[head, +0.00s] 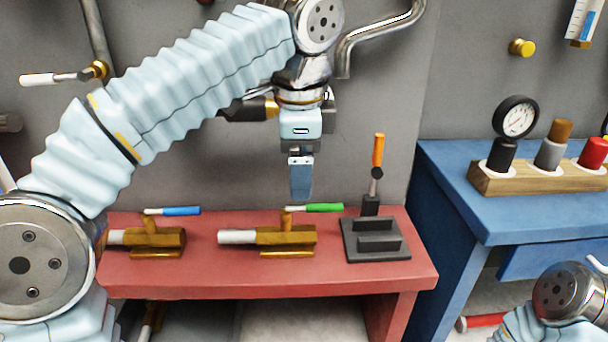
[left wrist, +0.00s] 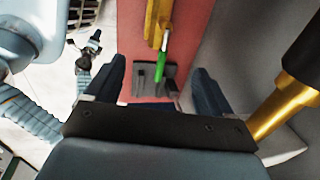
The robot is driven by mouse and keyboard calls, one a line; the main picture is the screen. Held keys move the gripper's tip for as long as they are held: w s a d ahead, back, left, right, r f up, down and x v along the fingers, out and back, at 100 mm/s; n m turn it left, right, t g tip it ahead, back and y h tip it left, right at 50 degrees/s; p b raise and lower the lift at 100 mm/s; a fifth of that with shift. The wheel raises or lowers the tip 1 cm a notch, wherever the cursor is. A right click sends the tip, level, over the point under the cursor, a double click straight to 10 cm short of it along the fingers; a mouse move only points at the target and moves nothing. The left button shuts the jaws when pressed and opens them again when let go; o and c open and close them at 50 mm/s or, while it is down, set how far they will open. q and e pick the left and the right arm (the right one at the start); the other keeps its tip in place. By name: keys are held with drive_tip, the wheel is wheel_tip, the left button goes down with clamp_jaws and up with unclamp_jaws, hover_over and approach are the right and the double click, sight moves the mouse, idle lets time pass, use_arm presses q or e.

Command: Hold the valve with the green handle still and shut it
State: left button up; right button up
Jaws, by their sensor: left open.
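The valve with the green handle (head: 274,240) is a brass body with a white sleeve at its left end, lying on the red bench. Its green handle (head: 324,208) sits above the body and points right, roughly along it. In the left wrist view the green handle (left wrist: 161,66) shows below the brass body (left wrist: 157,22), beyond the fingers. My left gripper (head: 300,194) points down above the valve near the handle's base; it is open (left wrist: 156,88) with nothing between its fingers. My right arm's gripper is not discernible; only a wrist joint shows at lower right.
A similar valve with a blue handle (head: 160,240) lies left on the red bench (head: 190,282). A black clamp (head: 375,242) with an orange lever (head: 378,150) stands right. Pipes and wall fittings are behind. A blue bench (head: 450,165) holds a gauge (head: 516,117).

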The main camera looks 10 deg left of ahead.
sight(299, 227)
use_arm(q)
drive_tip(key=f+b, duration=0.1)
drive_tip(key=f, duration=0.3)
drive_tip(key=w+f, duration=0.1)
drive_tip(key=f, duration=0.3)
drive_tip(key=w+f+b, duration=0.1)
drive_tip(key=f, duration=0.3)
drive_tip(key=shift+w+a+f+b, duration=0.15)
drive_tip(key=shift+a+f+b, duration=0.15)
drive_tip(key=shift+a+f, duration=0.1)
drive_tip(key=shift+c, duration=0.2)
drive_tip(key=c, duration=1.4)
